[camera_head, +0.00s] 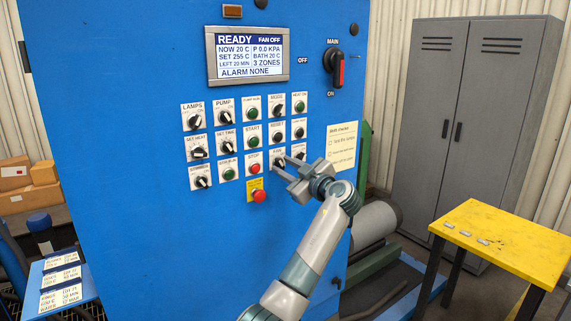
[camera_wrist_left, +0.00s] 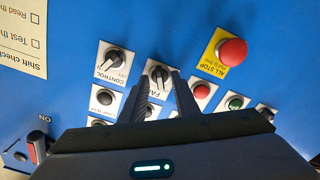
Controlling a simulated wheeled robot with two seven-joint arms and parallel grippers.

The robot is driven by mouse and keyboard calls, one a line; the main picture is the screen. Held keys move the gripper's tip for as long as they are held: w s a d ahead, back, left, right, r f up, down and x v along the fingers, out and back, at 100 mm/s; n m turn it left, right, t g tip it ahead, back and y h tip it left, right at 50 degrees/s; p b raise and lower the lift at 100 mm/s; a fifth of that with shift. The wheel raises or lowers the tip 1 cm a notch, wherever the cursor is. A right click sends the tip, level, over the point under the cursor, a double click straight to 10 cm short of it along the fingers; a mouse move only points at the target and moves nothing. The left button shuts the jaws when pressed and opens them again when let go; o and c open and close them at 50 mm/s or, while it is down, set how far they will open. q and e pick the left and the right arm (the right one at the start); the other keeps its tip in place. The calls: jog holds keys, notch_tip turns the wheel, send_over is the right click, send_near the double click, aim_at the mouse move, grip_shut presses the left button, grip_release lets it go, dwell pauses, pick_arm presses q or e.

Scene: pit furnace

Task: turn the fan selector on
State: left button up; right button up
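The fan selector (camera_head: 278,161) is a black rotary knob on a white plate labelled FAN, low on the right of the blue panel's control grid. It also shows in the left wrist view (camera_wrist_left: 159,75). My left gripper (camera_head: 283,168) is at the panel beside it. In the left wrist view the two fingers (camera_wrist_left: 165,84) are apart, with the knob just beyond and between their tips. I cannot tell whether they touch it. The display (camera_head: 247,54) reads READY and FAN OFF. My right gripper is not in view.
The control knob (camera_wrist_left: 115,62), red stop button (camera_wrist_left: 201,90) and red all-stop button (camera_wrist_left: 233,51) sit close to the fingers. The main switch (camera_head: 336,68) is higher right. A yellow table (camera_head: 510,240) and grey cabinet (camera_head: 428,120) stand at the right.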

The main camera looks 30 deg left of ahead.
pick_arm(q)
grip_shut()
